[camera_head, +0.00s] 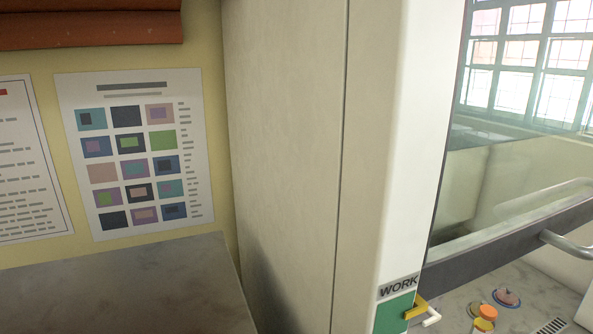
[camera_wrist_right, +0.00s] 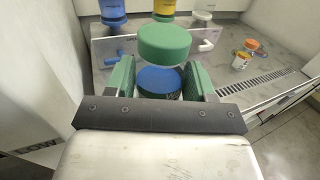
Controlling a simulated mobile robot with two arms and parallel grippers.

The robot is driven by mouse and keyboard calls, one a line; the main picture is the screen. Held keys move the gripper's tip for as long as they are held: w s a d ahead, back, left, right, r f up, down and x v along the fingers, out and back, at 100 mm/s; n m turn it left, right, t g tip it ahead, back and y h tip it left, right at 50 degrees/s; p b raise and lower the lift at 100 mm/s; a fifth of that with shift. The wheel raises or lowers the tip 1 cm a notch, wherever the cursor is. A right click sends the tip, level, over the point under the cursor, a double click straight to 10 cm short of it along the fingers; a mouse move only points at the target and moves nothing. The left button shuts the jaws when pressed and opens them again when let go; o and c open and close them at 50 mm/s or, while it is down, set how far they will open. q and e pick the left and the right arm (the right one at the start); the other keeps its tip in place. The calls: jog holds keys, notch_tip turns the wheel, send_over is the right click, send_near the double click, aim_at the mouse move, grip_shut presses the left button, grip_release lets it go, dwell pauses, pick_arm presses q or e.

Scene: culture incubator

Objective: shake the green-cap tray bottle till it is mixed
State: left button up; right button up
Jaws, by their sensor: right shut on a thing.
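In the right wrist view, the green-cap bottle shows as a round green cap (camera_wrist_right: 164,44) with a round blue part (camera_wrist_right: 160,82) below it. My right gripper (camera_wrist_right: 160,88) has a green finger on each side of the blue part and is shut on the bottle. Most of the bottle body is hidden behind the cap and the gripper. I cannot tell how mixed its contents are. Neither gripper shows in the head view, and my left gripper is in no view.
Blue (camera_wrist_right: 112,12), yellow (camera_wrist_right: 163,7) and white (camera_wrist_right: 203,18) items stand at the back in the wrist view. An orange-topped cup (camera_wrist_right: 242,60) is near a slotted grille (camera_wrist_right: 250,95). In the head view, a tall cabinet side (camera_head: 285,150) fills the middle, beside a WORK label (camera_head: 398,287).

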jog(key=shift+r+p, duration=2.8)
jog(key=shift+p, duration=0.05)
jog(key=shift+f, duration=0.1)
